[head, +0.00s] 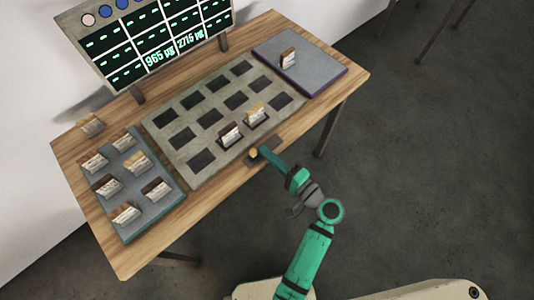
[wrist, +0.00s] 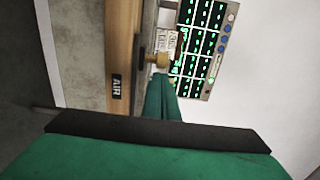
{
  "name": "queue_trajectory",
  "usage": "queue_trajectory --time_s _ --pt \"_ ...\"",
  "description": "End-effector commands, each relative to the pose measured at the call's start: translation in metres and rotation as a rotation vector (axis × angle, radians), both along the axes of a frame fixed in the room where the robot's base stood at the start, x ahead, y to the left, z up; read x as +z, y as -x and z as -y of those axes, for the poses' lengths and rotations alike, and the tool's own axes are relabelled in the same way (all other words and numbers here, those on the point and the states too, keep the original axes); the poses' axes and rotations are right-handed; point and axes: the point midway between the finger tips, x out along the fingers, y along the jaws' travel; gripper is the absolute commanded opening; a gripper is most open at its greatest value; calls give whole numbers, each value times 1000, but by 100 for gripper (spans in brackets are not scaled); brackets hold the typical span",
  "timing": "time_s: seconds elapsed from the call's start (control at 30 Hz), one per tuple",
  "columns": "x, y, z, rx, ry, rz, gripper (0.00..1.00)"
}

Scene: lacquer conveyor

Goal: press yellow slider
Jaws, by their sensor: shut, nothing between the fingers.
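The yellow slider (head: 254,153) is a small brassy yellow knob on a dark mount at the table's front edge. It also shows in the wrist view as a round knob (wrist: 161,57) on a short stem, near a black plate marked AIR (wrist: 116,87). My gripper (head: 265,151) is shut and empty, its green fingers pointing at the knob from the right in the head view. In the wrist view the fingertips (wrist: 160,78) are just below the knob. I cannot tell whether they touch it.
The wooden table (head: 219,202) carries a grey slotted board (head: 222,131) with two small blocks standing in it. A blue-grey tray (head: 133,225) at left holds several blocks; a purple-edged tray (head: 320,72) at right holds one. A display (head: 150,45) reading 965 and 2715 µg stands behind.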

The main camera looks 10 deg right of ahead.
Motion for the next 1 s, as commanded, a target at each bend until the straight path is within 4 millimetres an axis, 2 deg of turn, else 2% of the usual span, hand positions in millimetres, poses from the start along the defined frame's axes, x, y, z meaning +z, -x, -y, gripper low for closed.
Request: queue_trajectory --time_s 0.17,0.3,0.5,0.7,1.0 --pt "1 -10 32 -10 1 3 0" --pt "0 18 49 -13 1 -1 0" --pt "0 49 71 -14 1 1 0" --pt "0 69 84 -13 1 1 0" --pt "0 74 87 -10 1 1 0"
